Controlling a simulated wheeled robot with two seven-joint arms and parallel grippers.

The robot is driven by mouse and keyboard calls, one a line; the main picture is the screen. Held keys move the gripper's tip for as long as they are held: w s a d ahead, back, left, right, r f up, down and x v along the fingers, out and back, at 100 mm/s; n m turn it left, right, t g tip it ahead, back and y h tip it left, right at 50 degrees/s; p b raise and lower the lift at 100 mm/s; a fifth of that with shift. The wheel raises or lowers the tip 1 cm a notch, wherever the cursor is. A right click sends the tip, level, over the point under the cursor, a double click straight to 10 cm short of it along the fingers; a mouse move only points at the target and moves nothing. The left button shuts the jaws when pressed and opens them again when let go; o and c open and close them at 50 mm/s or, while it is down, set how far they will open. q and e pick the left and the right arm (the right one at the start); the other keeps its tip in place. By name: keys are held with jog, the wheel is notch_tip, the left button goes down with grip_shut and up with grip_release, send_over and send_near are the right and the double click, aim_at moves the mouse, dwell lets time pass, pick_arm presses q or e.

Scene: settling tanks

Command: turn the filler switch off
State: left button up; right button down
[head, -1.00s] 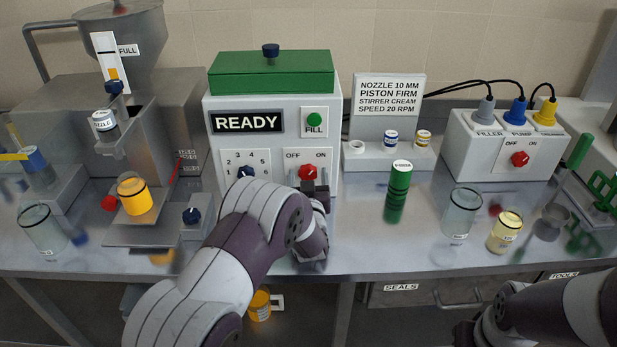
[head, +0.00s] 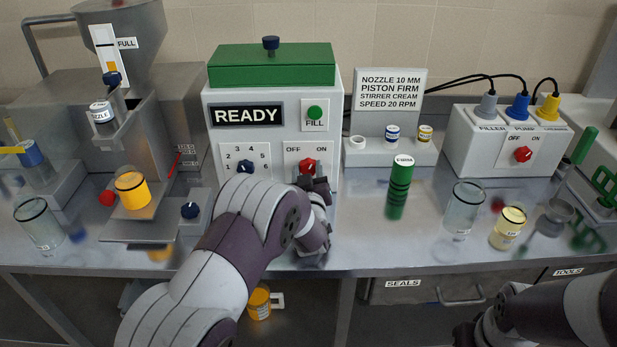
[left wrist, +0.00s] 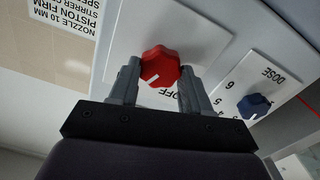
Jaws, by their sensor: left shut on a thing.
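The filler machine (head: 222,160) is a white box with a green lid and a READY display. Its red switch knob (head: 307,166) sits on a plate marked OFF and ON. My left gripper (head: 314,184) is at the knob and partly covers it in the head view. In the left wrist view, which is upside down, the two fingers are on either side of the red knob (left wrist: 159,66), shut on it. The knob's white mark points down and left there, away from the word OFF. The ON word is hidden there.
A blue dose knob (head: 246,167) is just left of the switch. Another box (head: 470,150) at the right has its own red OFF/ON knob (head: 522,154). A green cylinder (head: 399,190) and glass jars stand on the steel bench. My right arm is at the lower right.

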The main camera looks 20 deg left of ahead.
pick_arm(q)
jog(key=n+b, duration=0.3)
jog(key=b, duration=0.1)
jog(key=n+b, duration=0.3)
jog(key=b, duration=0.1)
jog(key=n+b, duration=0.4)
jog(key=shift+a+f, duration=0.1)
jog(key=shift+f, duration=0.25)
jog(key=shift+r+n+b, duration=0.15)
jog(key=shift+n+b, duration=0.7)
jog(key=shift+n, duration=0.15)
jog(key=o, duration=1.1)
jog(key=shift+c, duration=0.2)
jog(key=shift+r, duration=0.1)
jog(key=v, duration=1.2)
jog(key=shift+s, duration=0.4)
